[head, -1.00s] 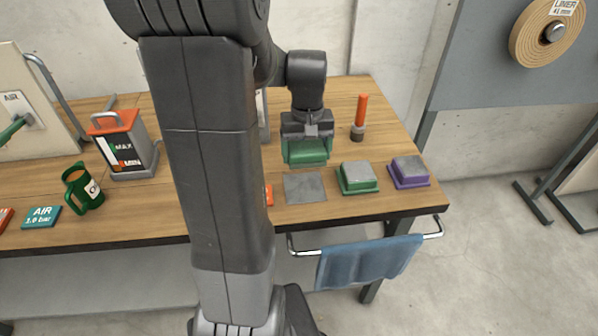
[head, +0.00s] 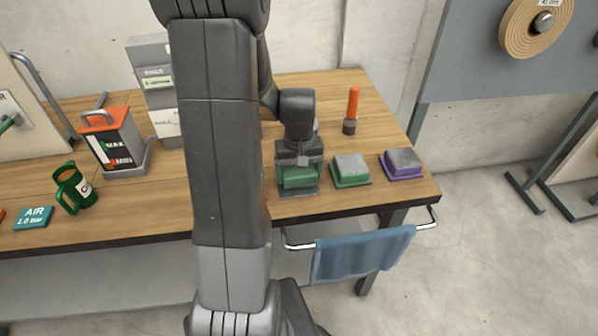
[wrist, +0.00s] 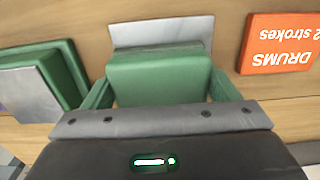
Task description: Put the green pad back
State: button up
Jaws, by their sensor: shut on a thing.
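My gripper (head: 299,172) is shut on the green pad (head: 300,181), a green block held over the grey square plate (head: 298,194) near the table's front edge. In the wrist view the green pad (wrist: 158,75) sits between the fingers, and the grey plate (wrist: 165,31) shows beyond it. I cannot tell whether the pad touches the plate. A second green block with a grey top (head: 350,170) stands just to the right, apart from my gripper. It also shows at the left of the wrist view (wrist: 62,68).
A purple block with a grey top (head: 402,164) stands further right. An orange-handled tool (head: 352,106) stands upright behind. An orange "DRUMS" card (wrist: 280,43) lies beside the plate. A blue towel (head: 360,255) hangs on the front rail.

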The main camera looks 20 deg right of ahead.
aim_at(299, 170)
jog(key=o, duration=1)
jog(key=shift+f, duration=0.1)
jog(key=shift+o, duration=0.2)
notch_tip(299, 170, up, 12)
jog(key=shift+r+p, duration=0.2)
jog(key=shift+p, duration=0.1)
jog(key=shift+f, duration=0.15)
notch_tip(299, 170, down, 12)
jog(key=shift+r, duration=1.9)
jog(key=shift+f, duration=0.1)
